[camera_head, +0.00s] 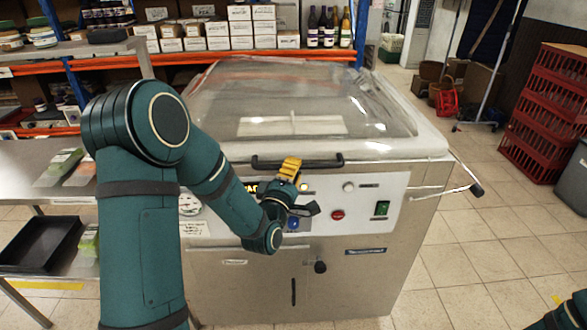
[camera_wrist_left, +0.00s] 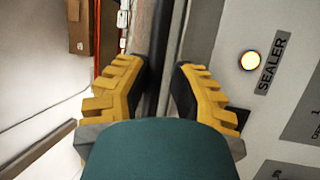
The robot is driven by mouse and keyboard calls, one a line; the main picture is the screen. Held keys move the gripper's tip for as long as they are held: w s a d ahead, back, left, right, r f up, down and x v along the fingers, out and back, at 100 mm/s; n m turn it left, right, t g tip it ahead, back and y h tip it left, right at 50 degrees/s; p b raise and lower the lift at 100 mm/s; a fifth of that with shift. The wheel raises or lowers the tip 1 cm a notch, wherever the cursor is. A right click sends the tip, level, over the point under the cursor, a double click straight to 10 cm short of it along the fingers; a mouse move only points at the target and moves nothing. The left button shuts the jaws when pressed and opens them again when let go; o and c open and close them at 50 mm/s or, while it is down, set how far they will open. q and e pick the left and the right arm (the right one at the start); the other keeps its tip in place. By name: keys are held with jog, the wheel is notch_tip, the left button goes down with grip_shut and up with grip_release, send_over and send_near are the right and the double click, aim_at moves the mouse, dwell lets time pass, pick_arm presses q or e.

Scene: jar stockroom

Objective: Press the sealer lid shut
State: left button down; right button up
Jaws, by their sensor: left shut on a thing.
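The sealer (camera_head: 235,275) is a steel cabinet with a white front panel. Its clear domed lid (camera_head: 290,95) lies low over the top; I cannot tell whether it is fully down. A dark bar handle (camera_head: 325,162) runs along the lid's front edge. My left gripper (camera_head: 289,170), with yellow fingers, is at the middle of this handle. In the left wrist view the fingers sit on either side of the dark handle bar (camera_wrist_left: 155,60), shut on it. A lit round button (camera_wrist_left: 250,61) shows beside the SEALER label. My right gripper is out of view.
The panel carries a red button (camera_head: 337,215) and a green switch (camera_head: 382,208). A lever (camera_head: 474,189) juts from the sealer's right side. Red crates (camera_head: 545,110) stand at right. Shelves with boxes (camera_head: 252,20) are behind. A steel table (camera_head: 25,155) is at left.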

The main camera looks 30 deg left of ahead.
pick_arm(q)
jog(key=c, duration=1)
grip_release()
jog(key=shift+a+f, duration=0.2)
jog(key=shift+f, duration=0.5)
jog(key=shift+o, duration=0.3)
jog(key=shift+w+f, duration=0.1)
jog(key=shift+w, duration=0.2)
jog(key=shift+r, duration=0.2)
jog(key=shift+d+r, duration=0.1)
jog(key=shift+s, duration=0.1)
jog(key=v, duration=0.7)
jog(key=shift+s, duration=0.25)
